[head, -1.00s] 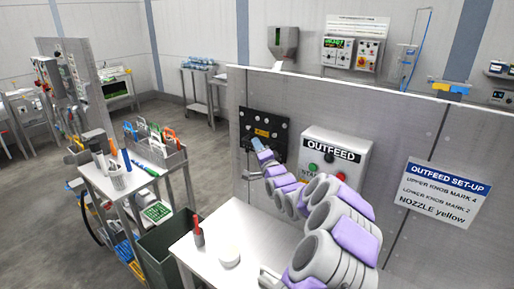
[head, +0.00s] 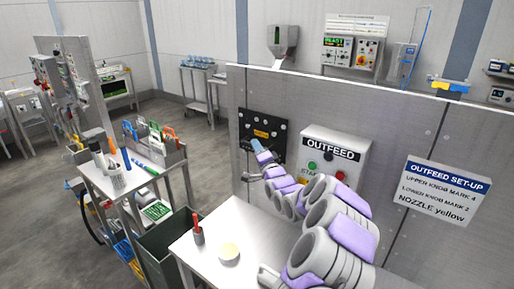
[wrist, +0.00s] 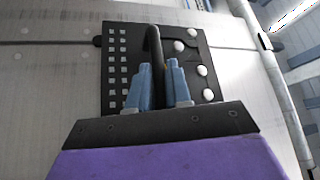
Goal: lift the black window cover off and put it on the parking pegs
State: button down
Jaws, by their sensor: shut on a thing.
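The black window cover (head: 275,128) is a dark plate with a yellow label, against the grey wall panel in the head view. In the wrist view the dark plate (wrist: 121,37) has rows of small pale squares at left and several round white knobs at right. A dark upright handle (wrist: 153,40) rises between the blue fingers. My gripper (head: 261,148) is in front of the cover; in the wrist view my gripper (wrist: 159,70) is shut on the handle. The fingers hide the lower part of the handle. I cannot make out the parking pegs.
The OUTFEED control box (head: 348,160) is close to the right of the cover. A set-up sign (head: 447,190) hangs farther right.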

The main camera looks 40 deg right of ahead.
jog(key=shift+f, duration=0.6)
jog(key=shift+f, duration=0.35)
jog(key=shift+f, duration=0.95)
jog(key=c, duration=1)
grip_release()
jog(key=shift+s, duration=0.1)
jog(key=p+v, duration=0.1)
jog(key=v, duration=1.6)
jog(key=shift+d+f, duration=0.1)
jog(key=shift+f, duration=0.05)
